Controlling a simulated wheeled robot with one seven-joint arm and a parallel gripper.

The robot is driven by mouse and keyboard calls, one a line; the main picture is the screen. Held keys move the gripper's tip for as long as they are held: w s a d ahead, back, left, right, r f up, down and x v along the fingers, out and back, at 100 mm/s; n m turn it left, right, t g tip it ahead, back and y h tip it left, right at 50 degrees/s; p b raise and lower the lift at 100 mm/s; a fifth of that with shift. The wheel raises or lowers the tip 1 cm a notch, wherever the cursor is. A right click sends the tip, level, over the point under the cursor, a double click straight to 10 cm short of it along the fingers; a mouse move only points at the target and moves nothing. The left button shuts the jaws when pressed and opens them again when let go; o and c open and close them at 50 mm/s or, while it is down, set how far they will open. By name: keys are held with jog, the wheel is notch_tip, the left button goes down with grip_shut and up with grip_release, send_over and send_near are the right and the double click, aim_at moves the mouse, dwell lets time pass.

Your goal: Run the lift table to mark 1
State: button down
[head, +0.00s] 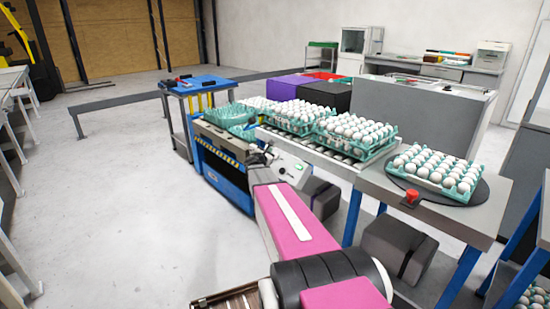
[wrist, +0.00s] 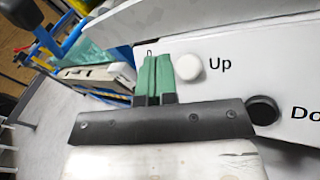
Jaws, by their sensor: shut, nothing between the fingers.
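The lift table (head: 222,183) is a blue-framed unit with a yellow-and-black striped edge, left of my gripper in the head view. Green trays (head: 232,114) are on it. Its level mark is too small to read. A pale control panel (head: 291,170) stands beside it. In the wrist view the panel carries a white round button (wrist: 188,67) labelled "Up" and a black round button (wrist: 263,110) labelled "Do…", the rest cut off. My gripper (wrist: 157,58) has its green fingers shut and empty, just left of the white button. I cannot tell whether they touch the panel.
A roller conveyor (head: 318,150) with trays of white eggs runs behind the panel. A grey table (head: 450,218) at right bears an egg tray and a red button (head: 411,196). A blue-topped cart (head: 197,84) stands behind the lift. The floor at left is clear.

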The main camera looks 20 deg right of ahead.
aim_at(276, 157)
jog(key=shift+w+d+f, duration=0.3)
jog(key=shift+d+f, duration=0.45)
jog(key=shift+d, duration=0.1)
dwell(1.6)
jog(key=shift+w+d+f, duration=0.1)
jog(key=shift+d+f, duration=0.1)
jog(key=shift+f, duration=0.05)
